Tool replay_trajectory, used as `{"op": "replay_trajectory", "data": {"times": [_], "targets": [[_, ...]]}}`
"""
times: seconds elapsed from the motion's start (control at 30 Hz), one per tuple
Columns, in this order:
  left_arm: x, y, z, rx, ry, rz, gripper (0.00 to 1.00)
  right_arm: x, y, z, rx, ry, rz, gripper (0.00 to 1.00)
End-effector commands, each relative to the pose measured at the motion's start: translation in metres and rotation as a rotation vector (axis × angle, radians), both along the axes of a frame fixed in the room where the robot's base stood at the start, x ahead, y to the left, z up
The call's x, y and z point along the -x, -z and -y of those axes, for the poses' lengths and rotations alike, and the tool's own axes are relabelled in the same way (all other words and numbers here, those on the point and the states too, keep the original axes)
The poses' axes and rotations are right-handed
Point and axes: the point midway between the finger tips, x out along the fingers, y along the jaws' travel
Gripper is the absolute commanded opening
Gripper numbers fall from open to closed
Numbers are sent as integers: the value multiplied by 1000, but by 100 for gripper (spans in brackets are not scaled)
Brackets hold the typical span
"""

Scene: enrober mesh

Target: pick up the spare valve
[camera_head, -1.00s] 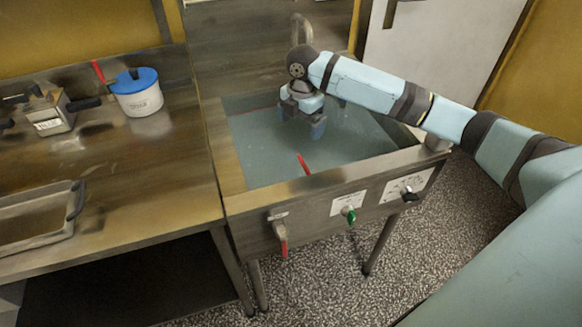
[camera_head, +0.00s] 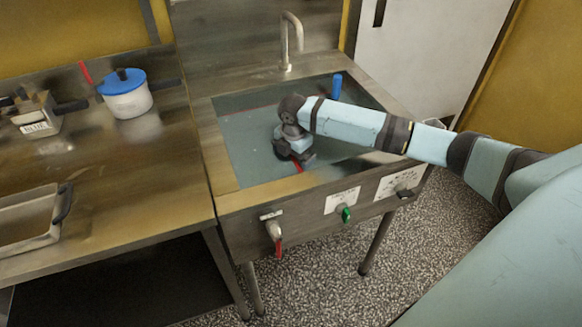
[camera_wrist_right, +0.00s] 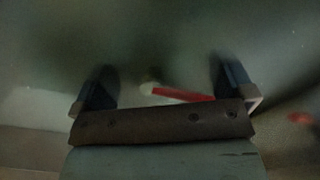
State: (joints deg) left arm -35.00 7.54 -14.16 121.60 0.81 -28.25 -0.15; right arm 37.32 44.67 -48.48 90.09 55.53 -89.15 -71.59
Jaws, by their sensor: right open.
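The spare valve (camera_wrist_right: 182,94) looks like a red lever with a pale, roundish end. In the right wrist view it lies between my right gripper's two dark fingers, a little beyond the palm edge. In the head view a bit of its red (camera_head: 299,168) shows at my right gripper (camera_head: 296,160), low in the sink basin; the rest is hidden by the gripper. My right gripper (camera_wrist_right: 168,88) is open, fingers wide apart, with nothing gripped. The wrist view is dim and blurred, so whether the fingers are level with the valve cannot be told. My left gripper is not in view.
The steel sink (camera_head: 228,206) has a tap (camera_head: 291,40) behind it and a blue upright object (camera_head: 336,87) at its back right. Valve handles, red (camera_head: 278,247) and green (camera_head: 346,214), stick out in front. A blue-lidded pot (camera_head: 127,98) and a tray (camera_head: 25,242) stand on the left counter.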

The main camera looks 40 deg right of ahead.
Motion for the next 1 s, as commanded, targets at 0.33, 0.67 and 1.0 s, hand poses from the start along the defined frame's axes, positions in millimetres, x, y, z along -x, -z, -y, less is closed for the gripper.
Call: {"op": "replay_trajectory", "data": {"times": [0.33,0.67,1.0], "targets": [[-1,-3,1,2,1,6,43,0,4,0,0,-1,1,77],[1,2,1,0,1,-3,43,0,4,0,0,-1,-1,11],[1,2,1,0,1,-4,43,0,4,0,0,-2,-1,9]]}}
